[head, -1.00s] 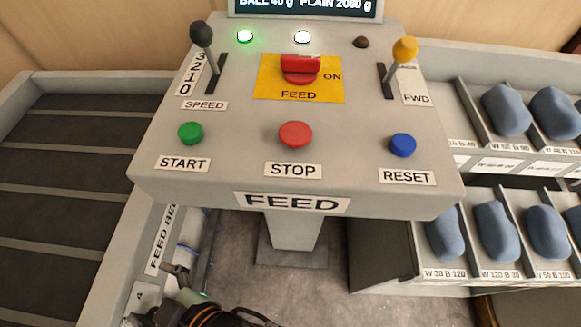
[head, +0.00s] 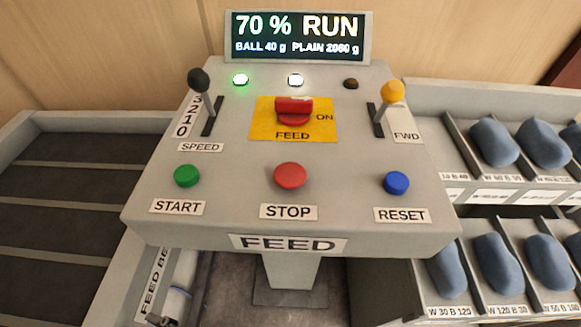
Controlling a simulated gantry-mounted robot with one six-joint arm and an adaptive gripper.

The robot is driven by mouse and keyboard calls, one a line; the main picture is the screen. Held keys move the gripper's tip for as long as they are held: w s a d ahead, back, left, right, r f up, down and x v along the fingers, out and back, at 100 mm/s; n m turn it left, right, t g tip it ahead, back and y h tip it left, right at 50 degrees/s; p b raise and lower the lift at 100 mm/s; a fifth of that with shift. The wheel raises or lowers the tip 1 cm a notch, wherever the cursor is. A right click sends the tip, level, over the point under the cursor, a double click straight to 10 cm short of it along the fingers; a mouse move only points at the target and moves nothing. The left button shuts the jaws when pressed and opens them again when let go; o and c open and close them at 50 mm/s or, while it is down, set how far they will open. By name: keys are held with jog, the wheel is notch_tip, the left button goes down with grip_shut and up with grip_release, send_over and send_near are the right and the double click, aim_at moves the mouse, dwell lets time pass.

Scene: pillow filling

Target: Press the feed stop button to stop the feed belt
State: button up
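The red STOP button (head: 290,175) sits in the front middle of the FEED console (head: 340,215), above its STOP label (head: 288,212). The green START button (head: 187,176) is to its left and the blue RESET button (head: 396,183) to its right. The display (head: 298,38) reads "70 % RUN", "BALL 40 g PLAIN 2060 g". Only a small tip of my gripper (head: 161,320) shows at the bottom edge, below and left of the console, apart from the buttons. Whether it is open or shut is hidden.
A red FEED switch (head: 294,108) on a yellow plate reads ON. The black SPEED lever (head: 199,82) and yellow FWD lever (head: 392,92) stand up on either side. Green (head: 240,79) and white (head: 296,80) lamps are lit. Compartments with blue pillows (head: 497,262) stand right.

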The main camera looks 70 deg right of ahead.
grip_shut()
dwell(1.3)
